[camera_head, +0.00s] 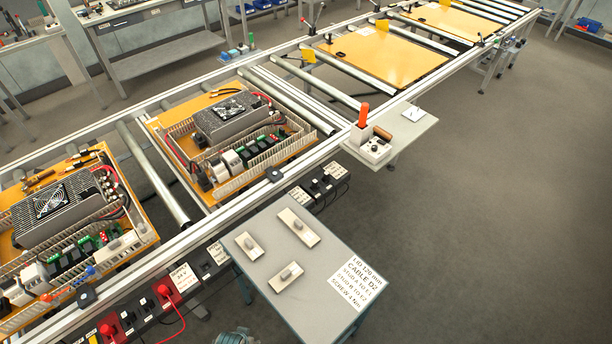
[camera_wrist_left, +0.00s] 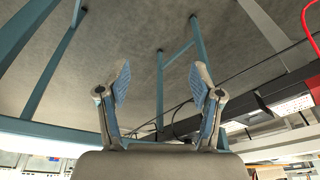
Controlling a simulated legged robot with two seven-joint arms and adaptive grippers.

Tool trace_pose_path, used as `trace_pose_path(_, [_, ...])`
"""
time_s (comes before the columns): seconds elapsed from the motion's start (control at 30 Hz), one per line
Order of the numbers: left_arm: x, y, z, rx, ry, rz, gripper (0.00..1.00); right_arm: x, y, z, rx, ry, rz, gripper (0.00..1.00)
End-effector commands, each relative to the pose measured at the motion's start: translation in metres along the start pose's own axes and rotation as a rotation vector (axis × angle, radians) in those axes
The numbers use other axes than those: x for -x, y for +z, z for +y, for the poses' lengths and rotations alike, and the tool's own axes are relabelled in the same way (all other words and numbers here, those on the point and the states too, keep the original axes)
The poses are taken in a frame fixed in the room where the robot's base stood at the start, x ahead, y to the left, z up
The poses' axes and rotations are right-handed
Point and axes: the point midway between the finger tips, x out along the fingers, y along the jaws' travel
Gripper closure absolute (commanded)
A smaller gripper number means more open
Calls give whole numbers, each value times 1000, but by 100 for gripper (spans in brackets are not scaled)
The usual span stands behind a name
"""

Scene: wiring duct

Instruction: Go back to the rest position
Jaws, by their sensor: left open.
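My left gripper (camera_wrist_left: 160,85) shows in the left wrist view with its two fingers spread apart. Nothing is between the fingers. Beyond it are the grey floor and blue-green table legs (camera_wrist_left: 196,50). Neither of my grippers shows in the head view. The small grey table (camera_head: 330,265) there carries several light blocks with grey knobs, such as one block (camera_head: 299,227), and a printed label (camera_head: 357,284).
A roller conveyor carries orange boards with wiring ducts, including the middle board (camera_head: 175,135). A red and black socket strip (camera_head: 150,305) runs along its front edge. A side shelf (camera_head: 410,130) holds an orange-handled tool (camera_head: 364,115). Open floor (camera_head: 500,220) lies to the right.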

Motion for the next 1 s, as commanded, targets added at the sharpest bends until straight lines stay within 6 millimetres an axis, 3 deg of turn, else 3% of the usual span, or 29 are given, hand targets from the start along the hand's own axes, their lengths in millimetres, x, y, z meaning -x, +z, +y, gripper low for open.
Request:
trace_pose_path(0.17, [-84,43,4,-7,6,-47,34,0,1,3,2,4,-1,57])
trace_pose_path(0.3, [-153,105,8,-16,11,-87,34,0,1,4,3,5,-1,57])
trace_pose_path(0.43, [-196,171,10,-25,15,-120,34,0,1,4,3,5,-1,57])
trace_pose_path(0.6, [-218,240,10,-33,17,-151,34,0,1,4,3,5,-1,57])
trace_pose_path(0.7, [-221,262,10,-36,18,-158,34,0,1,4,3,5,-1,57])
trace_pose_path(0.8, [-222,272,10,-38,18,-162,34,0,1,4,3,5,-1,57])
trace_pose_path(1.0, [-221,274,10,-38,18,-162,34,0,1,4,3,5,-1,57])
